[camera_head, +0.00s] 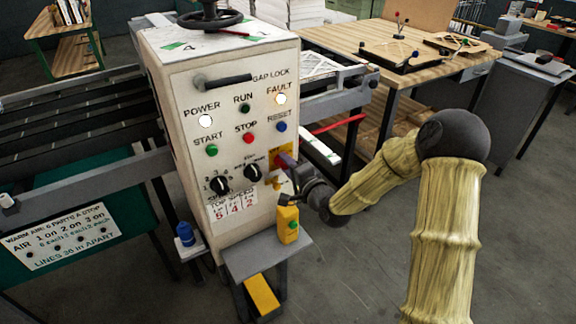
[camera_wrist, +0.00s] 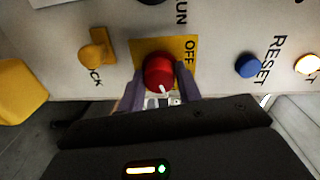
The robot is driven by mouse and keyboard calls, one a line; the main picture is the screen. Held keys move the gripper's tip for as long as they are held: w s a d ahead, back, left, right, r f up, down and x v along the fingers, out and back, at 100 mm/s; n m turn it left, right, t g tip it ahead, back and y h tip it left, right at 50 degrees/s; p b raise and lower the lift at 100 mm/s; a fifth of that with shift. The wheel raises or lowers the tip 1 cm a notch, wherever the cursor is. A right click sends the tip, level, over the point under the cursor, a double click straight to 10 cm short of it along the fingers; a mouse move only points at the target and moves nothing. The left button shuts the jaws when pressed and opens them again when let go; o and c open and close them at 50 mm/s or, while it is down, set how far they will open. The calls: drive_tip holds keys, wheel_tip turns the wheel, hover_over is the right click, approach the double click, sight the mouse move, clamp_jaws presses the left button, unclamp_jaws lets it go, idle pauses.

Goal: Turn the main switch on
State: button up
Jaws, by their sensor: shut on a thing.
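The main switch is a red round knob (camera_wrist: 158,70) with a white mark, on a yellow plate (camera_wrist: 143,45) lettered OFF at its right edge in the wrist view. The white mark is at the knob's lower edge in that view, nearest the gripper. My gripper (camera_wrist: 160,88) has one purple-grey finger on each side of the knob and is shut on it. In the head view my gripper (camera_head: 288,163) reaches the panel from the right and covers most of the switch; part of the yellow plate (camera_head: 273,153) shows.
The white control cabinet (camera_head: 180,90) carries lit POWER and FAULT lamps, buttons and two black dials. A yellow lock tab (camera_wrist: 97,48) sits beside the switch, and a blue RESET button (camera_wrist: 248,67) on the other side. A yellow bottle (camera_head: 288,222) stands on a grey shelf (camera_head: 262,250) below.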

drive_tip(key=shift+w+r, duration=0.15)
drive_tip(key=shift+r, duration=0.05)
drive_tip(key=o, duration=1)
drive_tip(key=shift+w+f, duration=0.1)
drive_tip(key=shift+c, duration=0.2)
drive_tip(key=shift+f, duration=0.1)
drive_tip(key=b+v, duration=1.4)
drive_tip(key=v, duration=0.3)
drive_tip(key=shift+s+b, duration=0.3)
drive_tip(key=shift+b, duration=0.05)
drive_tip(key=shift+d, duration=0.1)
